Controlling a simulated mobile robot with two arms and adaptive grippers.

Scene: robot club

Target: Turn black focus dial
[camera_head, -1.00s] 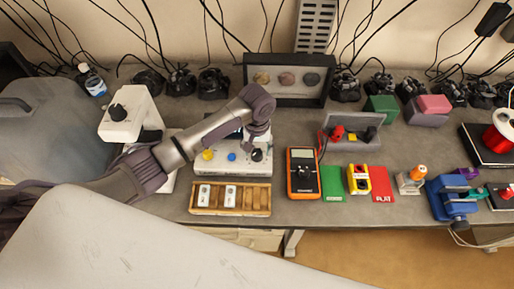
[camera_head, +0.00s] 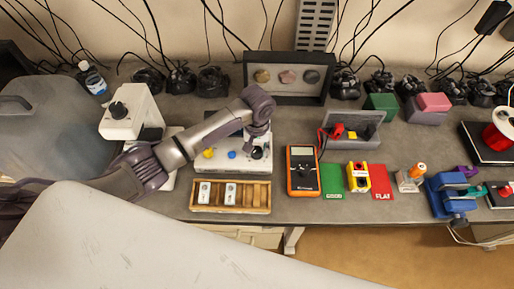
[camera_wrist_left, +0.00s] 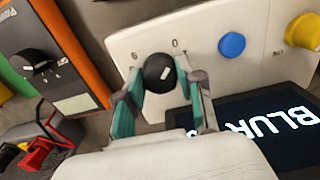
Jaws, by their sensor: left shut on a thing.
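The black focus dial (camera_wrist_left: 160,73) sits on the white control box, between the fingers of my left gripper (camera_wrist_left: 162,85) in the left wrist view. The fingers are shut on the dial, one on each side, and a white mark shows on its face. In the head view the dial (camera_head: 257,153) shows at the right end of the white box (camera_head: 225,163), just below my left gripper (camera_head: 258,140). Blue and yellow knobs sit along the same box. A dark screen (camera_wrist_left: 250,130) reads "BLUR", partly hidden by my gripper. My right gripper is not in view.
An orange multimeter (camera_head: 303,186) stands right of the box. A wooden tray (camera_head: 258,197) with two white pieces lies in front. A white microscope-like device (camera_head: 125,125) stands left. Green and red cards and a yellow block lie further right.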

